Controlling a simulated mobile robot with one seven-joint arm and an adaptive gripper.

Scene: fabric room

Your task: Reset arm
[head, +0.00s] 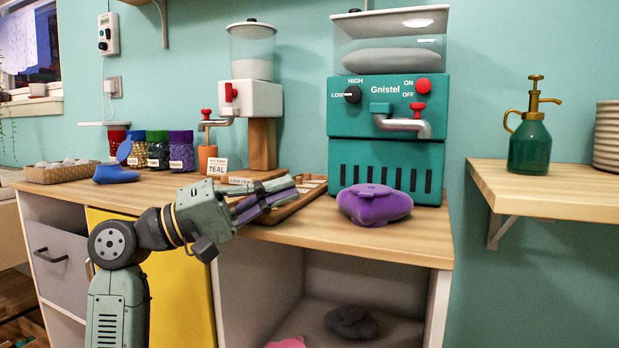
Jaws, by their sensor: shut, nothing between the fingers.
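My arm rises at the lower left of the head view and bends right over the counter's front edge. My gripper (284,190) is shut and empty, its fingers pointing right above a wooden tray. It partly hides the tray (312,186) behind it. The gripper is left of a purple lumpy bag (374,204) on the counter, and a gap shows between them.
The wooden counter (400,240) holds a teal Gnistel machine (386,165), a white dispenser (262,100), several jars (158,150) and a blue bag (115,174). A shelf (560,192) with a green spray bottle (530,145) juts out right. A grey bag (351,321) lies below.

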